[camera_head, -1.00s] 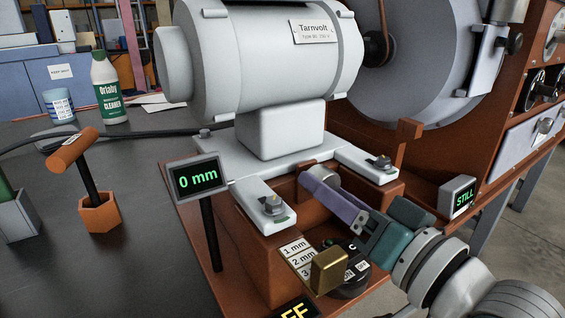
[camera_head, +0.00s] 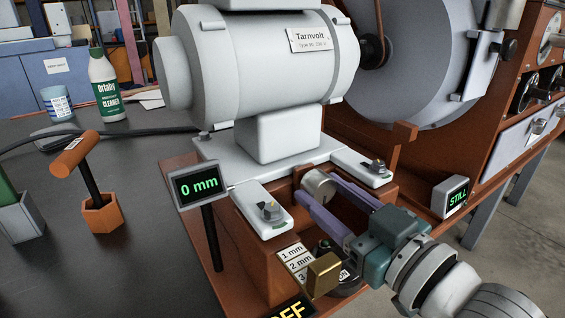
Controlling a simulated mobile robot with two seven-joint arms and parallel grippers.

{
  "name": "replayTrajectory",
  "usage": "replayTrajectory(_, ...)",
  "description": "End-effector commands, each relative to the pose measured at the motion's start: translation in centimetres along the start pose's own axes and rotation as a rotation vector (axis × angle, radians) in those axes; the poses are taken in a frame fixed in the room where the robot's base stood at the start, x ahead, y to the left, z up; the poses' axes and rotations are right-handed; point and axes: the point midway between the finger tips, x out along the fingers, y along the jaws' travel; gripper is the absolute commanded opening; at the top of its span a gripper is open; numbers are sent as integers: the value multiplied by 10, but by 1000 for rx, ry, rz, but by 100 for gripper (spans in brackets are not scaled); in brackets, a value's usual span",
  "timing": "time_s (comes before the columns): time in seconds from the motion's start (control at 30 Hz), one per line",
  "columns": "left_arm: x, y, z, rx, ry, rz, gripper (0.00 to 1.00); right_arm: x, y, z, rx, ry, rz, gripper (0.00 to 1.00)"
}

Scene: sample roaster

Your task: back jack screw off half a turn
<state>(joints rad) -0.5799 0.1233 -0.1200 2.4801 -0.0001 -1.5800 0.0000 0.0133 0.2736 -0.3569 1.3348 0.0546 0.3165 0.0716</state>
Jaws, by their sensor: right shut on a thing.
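The jack screw (camera_head: 318,186) shows a round silver head at the front of the motor's brown base, below the white motor plate (camera_head: 215,152). My right gripper (camera_head: 320,188) comes in from the lower right. Its two purple fingers lie on either side of the screw head and are shut on it. The far side of the head and the screw's shaft are hidden. The grey motor (camera_head: 250,65) with the Tarnvolt label sits on the plate. A small display (camera_head: 198,187) reads 0 mm. My left gripper is not in view.
A brass block (camera_head: 323,275) and a black dial (camera_head: 347,282) stand just below my right gripper, beside the mm tags (camera_head: 294,257). A STILL display (camera_head: 451,196) stands at right. An orange T-handled tool (camera_head: 76,153) stands at left. The dark bench between is clear.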

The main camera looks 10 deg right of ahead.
Motion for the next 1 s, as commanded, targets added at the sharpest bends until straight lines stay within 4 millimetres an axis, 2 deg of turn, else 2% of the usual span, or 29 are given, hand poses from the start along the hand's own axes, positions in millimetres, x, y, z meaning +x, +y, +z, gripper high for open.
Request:
replayTrajectory(0.57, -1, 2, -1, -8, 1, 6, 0, 0, 0, 0, -36, 2, 1, 0)
replayTrajectory(0.6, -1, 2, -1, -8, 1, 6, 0, 0, 0, 0, -36, 1, 1, 52)
replayTrajectory(0.87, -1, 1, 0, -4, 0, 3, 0, 0, 0, 0, -35, 1, 0, 82)
replayTrajectory(1.0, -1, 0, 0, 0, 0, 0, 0, 0, 0, 0, -35, 1, 0, 82)
